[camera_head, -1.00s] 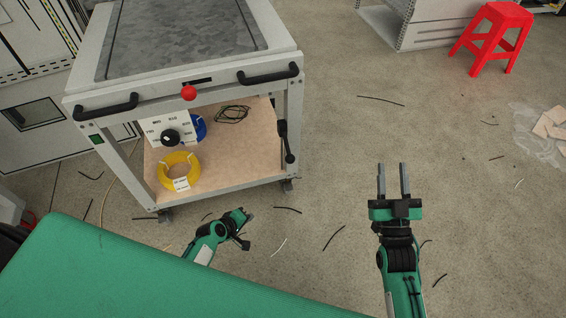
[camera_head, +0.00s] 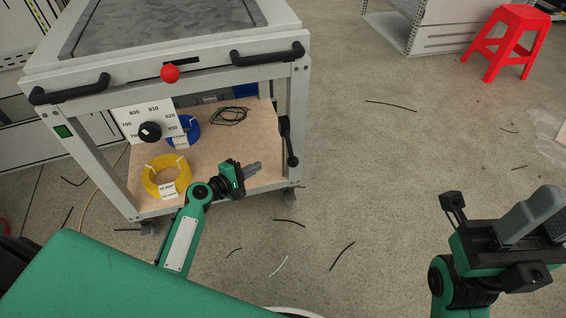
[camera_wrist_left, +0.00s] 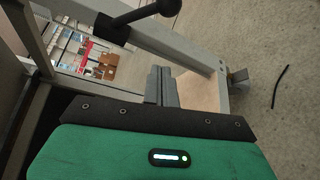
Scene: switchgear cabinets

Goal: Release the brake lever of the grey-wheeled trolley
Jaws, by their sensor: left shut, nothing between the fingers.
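The trolley (camera_head: 298,100) stands at the left in the head view, with small grey casters (camera_head: 148,229) at its feet. A black lever (camera_head: 289,142) with ball ends hangs nearly upright on its front right post. My left gripper (camera_head: 252,169) is shut and empty, low in front of the shelf, left of and a little below the lever, apart from it. In the left wrist view a black lever with a round knob (camera_wrist_left: 168,7) shows above the closed fingers (camera_wrist_left: 161,86). My right gripper (camera_head: 540,218) is at the lower right, its fingers apart and empty.
A red ball knob (camera_head: 170,74) and black handles (camera_head: 268,54) are on the trolley's front. Its shelf holds a yellow coil (camera_head: 150,184), a blue coil (camera_head: 190,131) and a dial panel (camera_head: 132,118). A red stool (camera_head: 508,40) stands far right. Floor between is open, with wire scraps.

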